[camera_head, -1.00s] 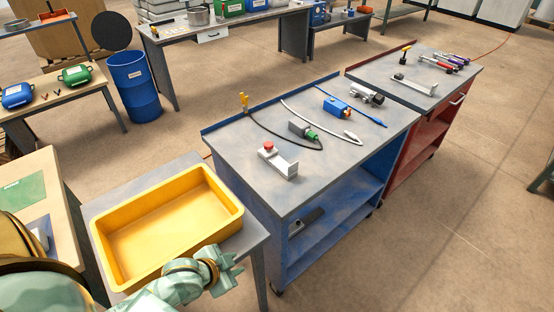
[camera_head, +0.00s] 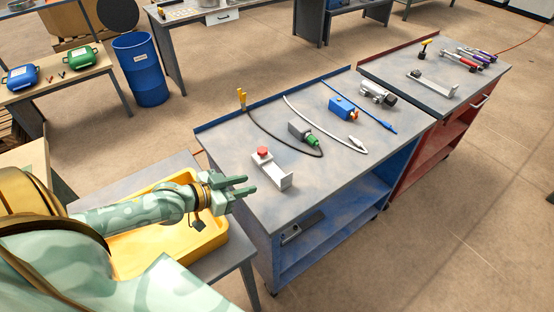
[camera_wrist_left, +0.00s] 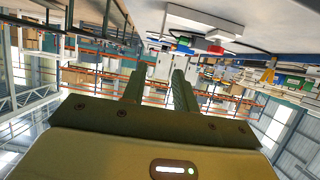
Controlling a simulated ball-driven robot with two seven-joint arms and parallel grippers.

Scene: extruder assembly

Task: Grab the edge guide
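Another grey bracket (camera_head: 431,86) lies on the red cart; I cannot tell for certain which is meant. My left gripper (camera_head: 250,185) is open and empty, just left of the red-knobbed bracket and apart from it. Its two parted fingers (camera_wrist_left: 158,75) show in the left wrist view. My right gripper is not in view.
The blue cart (camera_head: 225,150) also carries a green-tipped grey part (camera_head: 302,131), cables, a blue block (camera_head: 342,107) and a silver cylinder (camera_head: 378,95). A yellow bin (camera_head: 215,236) stands under my left arm. The red cart (camera_head: 440,140) stands behind on the right.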

